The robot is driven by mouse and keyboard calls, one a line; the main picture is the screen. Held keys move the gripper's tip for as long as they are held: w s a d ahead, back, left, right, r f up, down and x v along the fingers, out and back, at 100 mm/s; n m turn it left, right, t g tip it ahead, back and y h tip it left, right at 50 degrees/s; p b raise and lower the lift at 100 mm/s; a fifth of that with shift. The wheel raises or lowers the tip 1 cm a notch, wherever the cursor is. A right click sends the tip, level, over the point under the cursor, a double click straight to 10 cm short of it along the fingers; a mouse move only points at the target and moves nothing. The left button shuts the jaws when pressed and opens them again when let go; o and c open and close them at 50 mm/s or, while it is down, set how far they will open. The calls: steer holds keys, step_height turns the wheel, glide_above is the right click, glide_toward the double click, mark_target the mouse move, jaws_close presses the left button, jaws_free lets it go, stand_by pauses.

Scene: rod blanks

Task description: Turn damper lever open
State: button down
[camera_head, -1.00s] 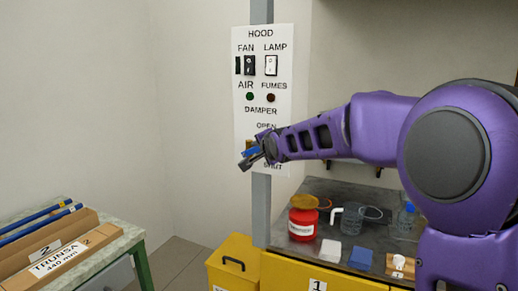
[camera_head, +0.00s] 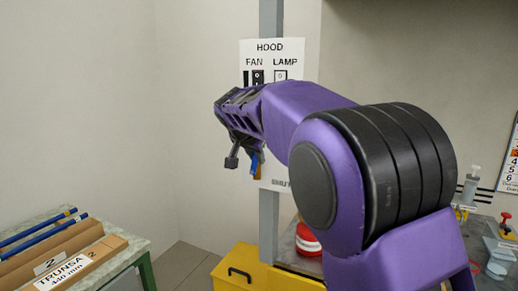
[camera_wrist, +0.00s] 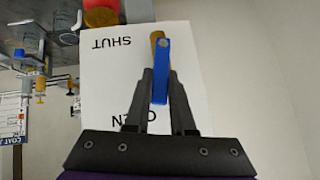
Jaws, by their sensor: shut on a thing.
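The damper lever (camera_wrist: 161,80) has a blue handle on a brass-coloured mount. In the wrist view, which is upside down, the handle runs from the mount, near SHUT, towards the partly covered OPEN lettering. My gripper (camera_wrist: 160,88) is shut on the blue handle, one dark finger on each side. In the head view my gripper (camera_head: 243,160) points down at the panel's left edge, with a bit of the blue lever (camera_head: 254,166) beside it. The white hood panel (camera_head: 288,48) shows HOOD, FAN and LAMP; my arm hides its middle.
A yellow cabinet (camera_head: 236,273) stands below the panel. A red container (camera_head: 307,240) is on the bench, partly behind my arm. The wall left of my gripper is clear.

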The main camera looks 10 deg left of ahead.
steer(key=shift+w+a+n+g+h+p, duration=0.15)
steer(key=shift+a+n+g+h+p, duration=0.3)
steer(key=shift+h+p, duration=0.65)
steer(key=shift+a, duration=0.1)
steer(key=c, duration=0.8)
jaws_free()
steer(key=shift+o, duration=0.2)
steer(key=shift+r, duration=0.1)
steer(key=v, duration=1.7)
steer(key=shift+s, duration=0.2)
